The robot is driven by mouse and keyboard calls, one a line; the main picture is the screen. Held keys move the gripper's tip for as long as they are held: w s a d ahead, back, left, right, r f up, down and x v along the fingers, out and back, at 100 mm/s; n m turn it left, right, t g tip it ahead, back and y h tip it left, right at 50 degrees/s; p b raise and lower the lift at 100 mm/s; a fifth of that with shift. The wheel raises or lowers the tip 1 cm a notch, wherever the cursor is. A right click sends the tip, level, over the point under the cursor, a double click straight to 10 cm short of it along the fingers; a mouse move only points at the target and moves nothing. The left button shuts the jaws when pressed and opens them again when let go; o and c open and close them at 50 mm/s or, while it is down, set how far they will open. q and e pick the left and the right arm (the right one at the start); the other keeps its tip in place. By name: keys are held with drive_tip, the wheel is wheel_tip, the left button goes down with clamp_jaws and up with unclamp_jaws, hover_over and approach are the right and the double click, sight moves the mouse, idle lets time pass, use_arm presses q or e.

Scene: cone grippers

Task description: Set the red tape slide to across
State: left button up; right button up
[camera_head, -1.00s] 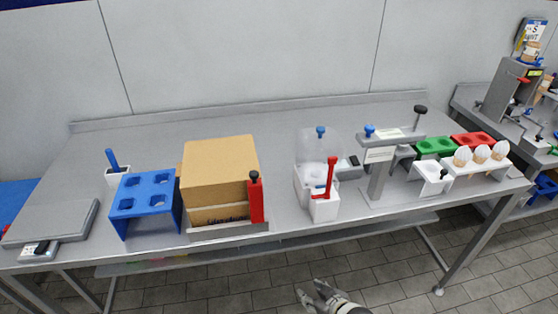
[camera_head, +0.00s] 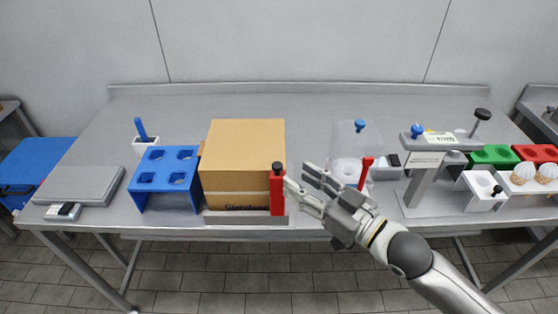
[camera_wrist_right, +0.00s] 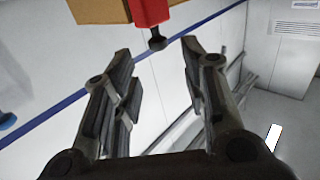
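The red tape slide (camera_head: 277,193) stands upright at the front right corner of the cardboard box (camera_head: 243,155), with a black knob (camera_head: 278,167) on top. The box sits on a grey base plate (camera_head: 230,217). My right gripper (camera_head: 296,185) reaches in from the right, its fingers apart and just right of the slide. In the right wrist view the gripper (camera_wrist_right: 155,65) is open and empty; the red slide (camera_wrist_right: 150,12) and its dark knob (camera_wrist_right: 157,42) show at the top, beyond the fingertips. I cannot tell whether a finger touches the slide. My left gripper is not in view.
A blue rack (camera_head: 168,178) stands left of the box, and a grey scale (camera_head: 80,186) farther left. Behind my right gripper is a white holder with a red-handled tool (camera_head: 365,172). A grey press (camera_head: 425,165) stands right of it. The table behind the box is clear.

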sight(281, 168)
drive_tip(key=p+x, duration=0.1)
drive_tip(key=x, duration=0.6)
drive_tip(key=shift+w+a+f, duration=0.1)
drive_tip(key=shift+w+a, duration=0.1)
drive_tip(key=shift+w, duration=0.1)
drive_tip(key=shift+c, duration=0.4)
clamp_jaws()
